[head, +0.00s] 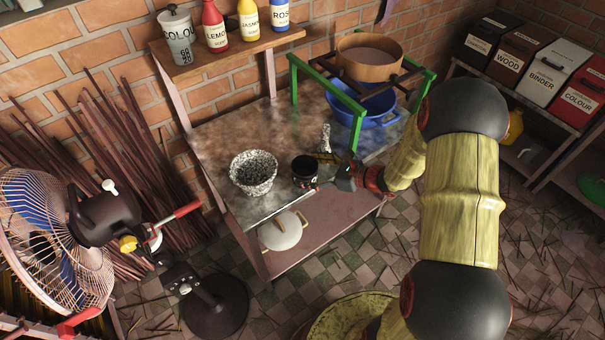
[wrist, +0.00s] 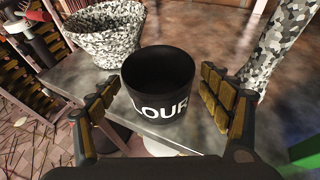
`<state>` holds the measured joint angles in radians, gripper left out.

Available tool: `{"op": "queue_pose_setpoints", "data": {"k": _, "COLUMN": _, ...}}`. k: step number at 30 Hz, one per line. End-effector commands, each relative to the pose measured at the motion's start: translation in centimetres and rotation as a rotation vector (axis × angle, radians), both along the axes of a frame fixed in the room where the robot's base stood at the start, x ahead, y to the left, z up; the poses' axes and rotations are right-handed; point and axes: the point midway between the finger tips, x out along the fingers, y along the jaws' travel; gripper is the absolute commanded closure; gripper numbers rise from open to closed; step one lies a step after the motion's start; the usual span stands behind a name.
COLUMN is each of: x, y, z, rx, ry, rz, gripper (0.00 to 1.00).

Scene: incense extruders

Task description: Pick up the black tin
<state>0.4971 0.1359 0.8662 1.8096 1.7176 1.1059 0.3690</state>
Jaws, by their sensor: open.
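The black tin (head: 304,171) stands upright on the metal worktable near its front edge, just right of a speckled bowl. In the wrist view the tin (wrist: 158,84) is open-topped, with white lettering on its front, of which "LOUR" shows. My gripper (head: 322,172) is at the tin from the right in the head view. In the wrist view my gripper (wrist: 160,105) is open, with one padded finger on each side of the tin. Gaps show between the fingers and the tin. The tin's base is partly hidden by my gripper.
The speckled bowl (head: 254,174) stands close left of the tin. A speckled upright object (head: 325,138) stands behind it. A green frame (head: 328,90) with a sieve (head: 369,57) and blue basin (head: 370,106) is at the table's right. A lidded white pot (head: 283,230) sits on the lower shelf.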

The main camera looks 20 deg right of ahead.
Motion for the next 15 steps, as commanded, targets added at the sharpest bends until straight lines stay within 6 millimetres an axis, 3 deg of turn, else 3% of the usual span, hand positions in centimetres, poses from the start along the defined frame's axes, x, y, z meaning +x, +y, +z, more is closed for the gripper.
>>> {"op": "queue_pose_setpoints", "data": {"k": 8, "x": 2.2, "y": 2.5, "z": -2.0, "rx": -0.001, "ry": -0.001, "rz": 0.006, "gripper": 0.21}}
{"op": "queue_pose_setpoints", "data": {"k": 15, "x": 3.5, "y": 3.6, "z": -2.4, "rx": -0.002, "ry": -0.001, "rz": 0.003, "gripper": 0.21}}
